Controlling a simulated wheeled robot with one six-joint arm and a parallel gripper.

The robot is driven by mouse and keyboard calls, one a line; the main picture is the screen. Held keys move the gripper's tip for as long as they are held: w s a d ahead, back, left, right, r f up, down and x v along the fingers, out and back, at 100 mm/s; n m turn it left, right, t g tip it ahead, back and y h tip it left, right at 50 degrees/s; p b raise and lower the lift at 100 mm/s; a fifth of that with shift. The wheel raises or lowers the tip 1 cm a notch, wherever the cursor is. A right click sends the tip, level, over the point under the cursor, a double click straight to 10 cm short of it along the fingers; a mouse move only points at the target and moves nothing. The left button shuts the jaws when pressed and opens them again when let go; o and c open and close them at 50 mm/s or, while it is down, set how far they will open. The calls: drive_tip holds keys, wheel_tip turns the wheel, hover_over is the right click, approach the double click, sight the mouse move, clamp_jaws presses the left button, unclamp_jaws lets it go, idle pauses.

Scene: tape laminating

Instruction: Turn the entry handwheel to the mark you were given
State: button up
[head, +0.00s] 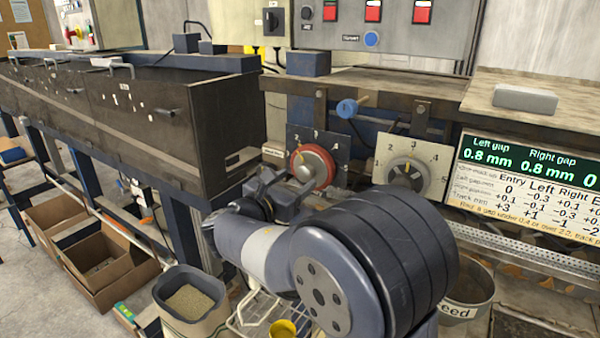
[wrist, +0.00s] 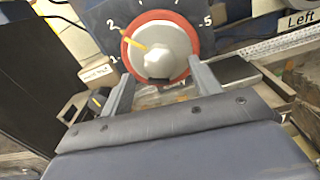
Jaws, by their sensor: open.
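A red-rimmed handwheel (head: 312,167) with a grey hub is mounted on a dark blue dial plate (head: 340,150) numbered from 1 to 5. In the wrist view the handwheel (wrist: 160,50) is straight ahead. Its yellow pointer lies close to the 2, slightly toward the 1. My gripper (head: 290,185) is in front of the wheel. In the wrist view its jaws (wrist: 161,75) are spread apart, one finger toward each side of the wheel's lower part. I cannot tell whether either finger touches the rim. The wheel's name label is too small to read.
A second dial with a dark knob (head: 406,175) sits on a grey plate to the right. A display board (head: 525,165) reads left and right gap 0.8 mm. A blue knob (head: 347,108) projects above the wheel. A dark machine housing (head: 200,120) stands close on the left.

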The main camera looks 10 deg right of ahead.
sight(308, 168)
drive_tip(key=shift+x, duration=1.5)
drive_tip(key=c, duration=1)
